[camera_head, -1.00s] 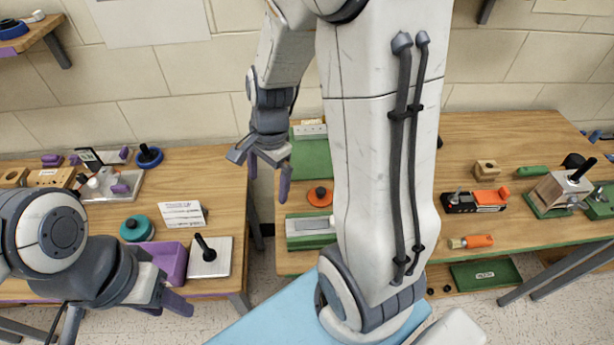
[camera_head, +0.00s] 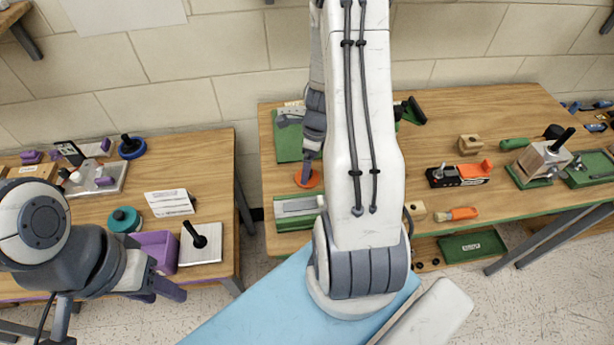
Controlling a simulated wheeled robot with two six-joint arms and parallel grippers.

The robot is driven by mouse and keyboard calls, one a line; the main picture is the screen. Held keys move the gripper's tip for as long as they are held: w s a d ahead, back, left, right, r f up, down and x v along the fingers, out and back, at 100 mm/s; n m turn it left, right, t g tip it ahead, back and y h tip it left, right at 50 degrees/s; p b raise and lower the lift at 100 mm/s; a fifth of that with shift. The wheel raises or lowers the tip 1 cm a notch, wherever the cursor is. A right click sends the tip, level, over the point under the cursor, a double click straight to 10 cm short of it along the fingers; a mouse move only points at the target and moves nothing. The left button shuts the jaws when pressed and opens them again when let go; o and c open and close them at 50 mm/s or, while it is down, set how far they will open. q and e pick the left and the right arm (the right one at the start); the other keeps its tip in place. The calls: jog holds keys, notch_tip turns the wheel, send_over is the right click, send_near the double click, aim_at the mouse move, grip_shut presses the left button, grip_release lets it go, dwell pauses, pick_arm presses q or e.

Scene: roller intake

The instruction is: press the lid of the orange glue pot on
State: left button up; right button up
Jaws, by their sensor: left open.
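The orange glue pot (camera_head: 313,181) stands on the right-hand wooden bench, near its left end. It shows as a round orange shape, partly hidden by my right gripper. I cannot tell from here how its lid sits. My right gripper (camera_head: 302,155) points down, with a finger in front of or just over the pot; I cannot tell whether they touch. Its jaw opening is not clear. My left gripper (camera_head: 163,292) is open and empty at the lower left, in front of the left bench.
A green-and-grey block (camera_head: 297,212) lies in front of the pot. A teal pot (camera_head: 124,219), a purple bin (camera_head: 158,249) and a plate with a black lever (camera_head: 203,246) are on the left bench. A gap separates the benches. My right arm hides the bench's middle-left.

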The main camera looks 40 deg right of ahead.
jog(key=f, duration=0.2)
jog(key=f+b, duration=0.1)
jog(key=shift+w+a+f, duration=0.15)
jog(key=shift+w+f, duration=0.15)
jog(key=shift+f, duration=0.1)
jog(key=c, duration=1)
jog(key=shift+r, duration=0.1)
jog(key=shift+c, duration=0.2)
